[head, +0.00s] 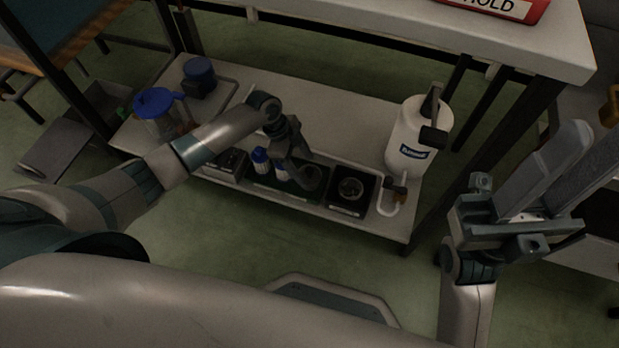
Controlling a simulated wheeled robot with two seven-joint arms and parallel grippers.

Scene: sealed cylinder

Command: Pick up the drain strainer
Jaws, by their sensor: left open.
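A small round dark piece that looks like the drain strainer (350,188) lies in the black bin (345,208) at the right of the row of bins on the lower shelf. It is dim and its details are hard to make out. My left gripper (300,170) is open and reaches down over the neighbouring bin, left of that piece and apart from it. The gripper partly hides what lies in the bin under it.
Blue-capped bottles (262,160) stand in the middle bin. A blue-lidded jug (160,110) and a blue jar (200,75) are at the shelf's left. A large white jug (408,140) stands right of the bins. A tabletop (520,38) overhangs the shelf's back right.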

